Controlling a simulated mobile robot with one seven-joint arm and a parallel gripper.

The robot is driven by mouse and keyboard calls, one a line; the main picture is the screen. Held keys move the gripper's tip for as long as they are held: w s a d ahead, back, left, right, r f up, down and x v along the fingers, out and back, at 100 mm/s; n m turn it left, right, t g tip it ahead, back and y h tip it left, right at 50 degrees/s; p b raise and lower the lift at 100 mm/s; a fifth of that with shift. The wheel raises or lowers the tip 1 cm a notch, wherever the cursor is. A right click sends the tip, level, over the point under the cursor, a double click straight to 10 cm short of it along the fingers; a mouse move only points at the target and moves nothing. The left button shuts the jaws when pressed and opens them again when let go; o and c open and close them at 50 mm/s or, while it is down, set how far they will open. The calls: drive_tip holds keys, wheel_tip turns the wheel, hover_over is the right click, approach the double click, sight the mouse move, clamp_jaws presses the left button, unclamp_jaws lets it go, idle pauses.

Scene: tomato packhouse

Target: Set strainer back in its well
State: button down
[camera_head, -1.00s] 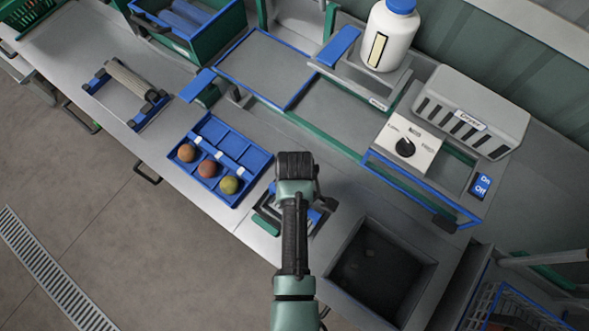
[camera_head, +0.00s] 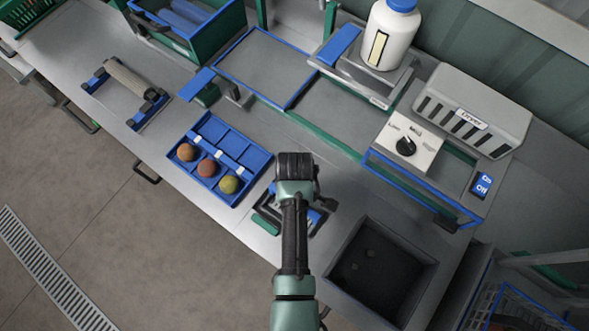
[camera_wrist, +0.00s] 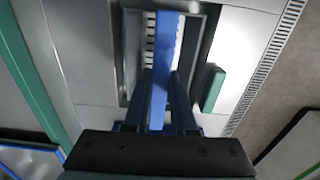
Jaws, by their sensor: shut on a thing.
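In the wrist view, my gripper (camera_wrist: 160,88) is shut on a long blue bar, the strainer's handle (camera_wrist: 165,35). It lies over a dark-rimmed rectangular well (camera_wrist: 130,55) in the bench, with a light slotted strip beside the handle. In the head view, my gripper (camera_head: 296,198) is over this spot, and part of the blue strainer (camera_head: 314,218) shows beside it. My arm hides most of the strainer and well. I cannot tell whether the strainer is fully seated or slightly raised.
A green block (camera_head: 265,224) lies beside the well. A blue tray (camera_head: 235,142) with three fruits is to the left. A dark sink (camera_head: 380,270) is to the right. A grey dryer (camera_head: 475,105) and white bottle (camera_head: 388,38) stand at the back.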

drive_tip(key=shift+f, duration=0.25)
drive_tip(key=c, duration=0.7)
unclamp_jaws()
drive_tip(key=shift+c, duration=1.4)
drive_tip(key=shift+r, duration=0.1)
wheel_tip(320, 180, up, 9)
drive_tip(key=p, duration=0.9)
drive_tip(key=shift+r+p, duration=0.2)
drive_tip(key=shift+p, duration=0.15)
drive_tip(key=shift+f, duration=0.1)
